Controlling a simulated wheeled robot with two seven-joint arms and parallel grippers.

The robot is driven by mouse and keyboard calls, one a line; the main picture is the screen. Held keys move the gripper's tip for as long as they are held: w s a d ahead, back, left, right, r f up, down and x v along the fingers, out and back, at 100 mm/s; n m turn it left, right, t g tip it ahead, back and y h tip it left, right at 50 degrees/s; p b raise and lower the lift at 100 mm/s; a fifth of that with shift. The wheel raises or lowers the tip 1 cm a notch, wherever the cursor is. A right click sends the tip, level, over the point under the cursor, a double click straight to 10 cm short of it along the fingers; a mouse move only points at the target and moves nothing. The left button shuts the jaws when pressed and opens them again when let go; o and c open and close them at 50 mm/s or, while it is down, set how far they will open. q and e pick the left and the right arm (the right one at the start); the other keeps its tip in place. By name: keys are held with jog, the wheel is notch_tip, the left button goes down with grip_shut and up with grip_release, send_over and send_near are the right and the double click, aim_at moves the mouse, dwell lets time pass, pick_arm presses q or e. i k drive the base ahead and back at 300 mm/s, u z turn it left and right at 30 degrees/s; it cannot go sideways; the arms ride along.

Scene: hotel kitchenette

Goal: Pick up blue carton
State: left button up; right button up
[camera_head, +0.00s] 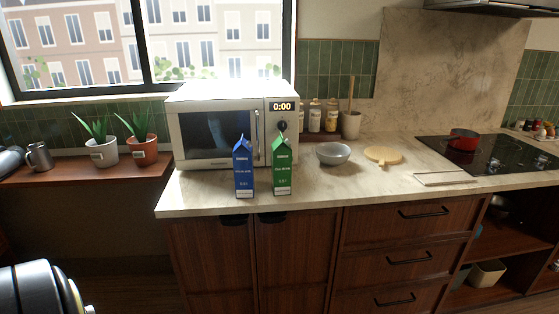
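The blue carton (244,170) stands upright near the front edge of the marble counter, in front of the microwave. A green carton (282,167) of the same shape stands upright just to its right, with a narrow gap between them. Neither of my grippers is in view, so I cannot see whether they are open or shut. The blue carton's front face is fully visible and nothing covers it.
A white microwave (219,127) stands close behind the cartons. A grey bowl (333,154) and a round wooden board (382,155) lie to the right, before the black cooktop (475,153) with a red pot (463,139). Potted plants stand on the lower wooden shelf (88,172) at left.

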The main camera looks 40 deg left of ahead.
aim_at(242, 155)
jog(key=u, duration=0.65)
jog(key=i, duration=1.2)
jog(key=u, duration=1.05)
